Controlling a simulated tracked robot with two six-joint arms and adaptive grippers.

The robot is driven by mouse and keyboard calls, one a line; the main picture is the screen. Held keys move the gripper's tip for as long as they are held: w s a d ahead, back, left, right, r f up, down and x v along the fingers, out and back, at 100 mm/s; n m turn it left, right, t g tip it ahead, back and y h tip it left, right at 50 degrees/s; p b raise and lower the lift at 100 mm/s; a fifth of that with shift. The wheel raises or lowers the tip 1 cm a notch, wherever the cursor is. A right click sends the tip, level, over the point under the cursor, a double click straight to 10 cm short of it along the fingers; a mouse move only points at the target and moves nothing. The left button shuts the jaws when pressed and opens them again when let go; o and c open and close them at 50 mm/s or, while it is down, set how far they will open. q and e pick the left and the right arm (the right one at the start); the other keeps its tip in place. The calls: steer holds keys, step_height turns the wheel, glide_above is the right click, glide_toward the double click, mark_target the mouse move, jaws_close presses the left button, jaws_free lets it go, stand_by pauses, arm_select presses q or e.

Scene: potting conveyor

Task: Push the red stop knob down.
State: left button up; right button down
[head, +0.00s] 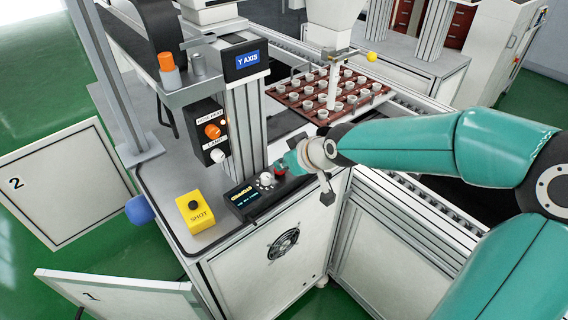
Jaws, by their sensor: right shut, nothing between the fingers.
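The red stop knob (280,169) sits at the right end of a black control box (262,197) on the edge of the machine's side table. It shows as a small red patch, partly hidden by my right gripper. My right gripper (289,163) is shut and empty, with its tips at the knob. I cannot tell whether they touch it or how far down the knob is. My right arm reaches in from the right. My left gripper is not in view.
A white dial (266,180) is close left of the red knob. A yellow SHOT button box (196,212) stands further left. A grey upright post (246,125) rises behind the control box. A reddish tray (290,94) of small pots lies on the conveyor behind.

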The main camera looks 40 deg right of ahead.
steer(key=shift+f, duration=0.65)
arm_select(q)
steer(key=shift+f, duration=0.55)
arm_select(e)
steer(key=shift+s, duration=0.1)
step_height(320, 180, up, 5)
steer(key=p, duration=0.3)
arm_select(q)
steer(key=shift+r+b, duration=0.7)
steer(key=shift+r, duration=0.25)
arm_select(e)
steer(key=v, duration=0.9)
steer(key=shift+s, duration=0.2)
steer(key=shift+d, duration=0.1)
